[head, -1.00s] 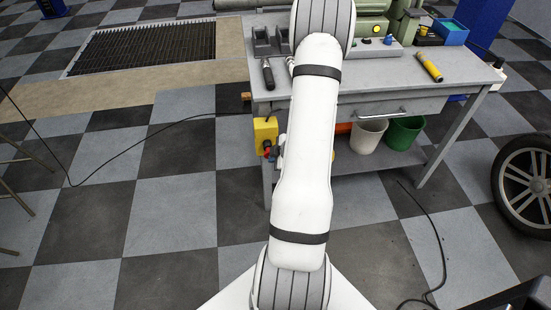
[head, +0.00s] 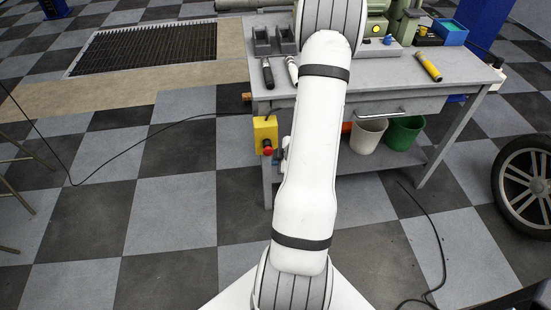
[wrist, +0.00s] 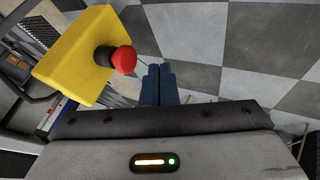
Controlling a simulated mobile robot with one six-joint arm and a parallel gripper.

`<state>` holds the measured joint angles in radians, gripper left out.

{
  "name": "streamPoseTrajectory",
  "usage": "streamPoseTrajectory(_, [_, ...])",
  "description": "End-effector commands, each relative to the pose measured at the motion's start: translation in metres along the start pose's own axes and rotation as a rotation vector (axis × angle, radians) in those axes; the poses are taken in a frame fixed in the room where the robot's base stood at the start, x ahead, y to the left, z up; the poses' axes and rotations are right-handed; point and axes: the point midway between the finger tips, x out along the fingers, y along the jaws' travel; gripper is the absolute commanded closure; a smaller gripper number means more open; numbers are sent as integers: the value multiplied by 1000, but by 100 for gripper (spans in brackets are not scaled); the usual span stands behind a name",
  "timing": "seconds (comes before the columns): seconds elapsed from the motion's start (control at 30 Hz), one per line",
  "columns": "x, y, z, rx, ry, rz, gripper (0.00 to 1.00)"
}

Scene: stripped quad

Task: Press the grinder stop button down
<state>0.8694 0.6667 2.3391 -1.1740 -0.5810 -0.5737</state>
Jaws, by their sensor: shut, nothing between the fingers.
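The red stop button (head: 267,150) sits on a dark collar on a yellow box (head: 266,130) at the bench's left front corner. In the wrist view the red button (wrist: 124,59) and yellow box (wrist: 80,55) are at upper left. My gripper (wrist: 159,70) shows as two dark blue fingers, closed together and empty. Its tips are to the right of the button in the picture, with a gap between. In the head view my arm hides most of the gripper; only a small part shows right of the button.
The grey workbench (head: 400,85) carries a green machine (head: 405,18), a yellow-handled tool (head: 428,66) and a black-handled tool (head: 267,74). White (head: 367,135) and green (head: 404,134) bins are under it. A black cable (head: 115,160) runs over the open floor at left.

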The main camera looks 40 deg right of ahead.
Motion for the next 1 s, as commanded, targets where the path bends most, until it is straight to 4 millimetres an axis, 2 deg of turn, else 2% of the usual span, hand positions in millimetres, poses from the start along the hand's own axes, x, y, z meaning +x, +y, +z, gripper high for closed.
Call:
streamPoseTrajectory(0.03, [-19,4,-2,1,-2,4,100])
streamPoseTrajectory(0.2, [-54,2,-2,0,-2,1,100])
streamPoseTrajectory(0.4, [-78,1,-1,0,-1,-2,100])
streamPoseTrajectory(1.0, [-82,-1,-1,1,-1,-5,100])
